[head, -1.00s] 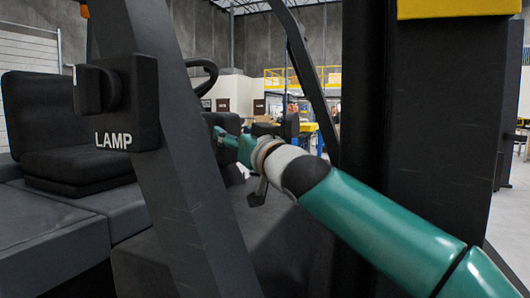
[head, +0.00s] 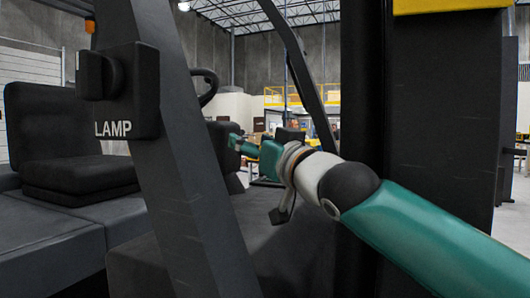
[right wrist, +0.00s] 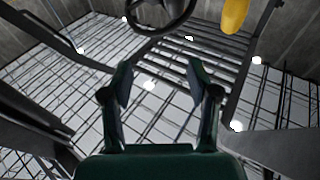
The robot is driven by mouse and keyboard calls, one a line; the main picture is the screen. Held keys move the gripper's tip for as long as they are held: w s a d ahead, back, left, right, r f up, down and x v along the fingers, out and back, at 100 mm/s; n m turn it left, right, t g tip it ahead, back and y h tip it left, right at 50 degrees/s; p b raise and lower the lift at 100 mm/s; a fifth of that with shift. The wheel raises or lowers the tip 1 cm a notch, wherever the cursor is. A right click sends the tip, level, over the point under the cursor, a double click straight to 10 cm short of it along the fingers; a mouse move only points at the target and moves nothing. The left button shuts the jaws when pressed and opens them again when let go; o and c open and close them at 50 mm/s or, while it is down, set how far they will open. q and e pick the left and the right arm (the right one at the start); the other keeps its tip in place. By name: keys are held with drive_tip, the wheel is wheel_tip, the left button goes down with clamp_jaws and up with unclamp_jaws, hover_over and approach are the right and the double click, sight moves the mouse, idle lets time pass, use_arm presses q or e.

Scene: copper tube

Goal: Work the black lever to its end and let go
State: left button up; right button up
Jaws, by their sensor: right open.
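I cannot make out the black lever for certain in either view. In the head view my right gripper (head: 238,142) reaches into the vehicle cab beyond the dark slanted post, pointing left and away. In the right wrist view its two green fingers (right wrist: 160,85) stand apart with nothing between them. A dark steering wheel (right wrist: 160,14) shows beyond the fingertips at the top of that view, and in the head view the wheel (head: 208,86) is above and left of the gripper. My left gripper is not in view.
A black box marked LAMP with a round knob (head: 96,76) sits on the slanted post (head: 185,180). A black seat (head: 62,130) is at the left. A yellow part (right wrist: 235,15) shows at the upper right in the wrist view.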

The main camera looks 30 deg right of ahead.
drive_tip(key=shift+b+v, duration=0.75)
drive_tip(key=shift+v, duration=1.1)
drive_tip(key=shift+r, duration=0.25)
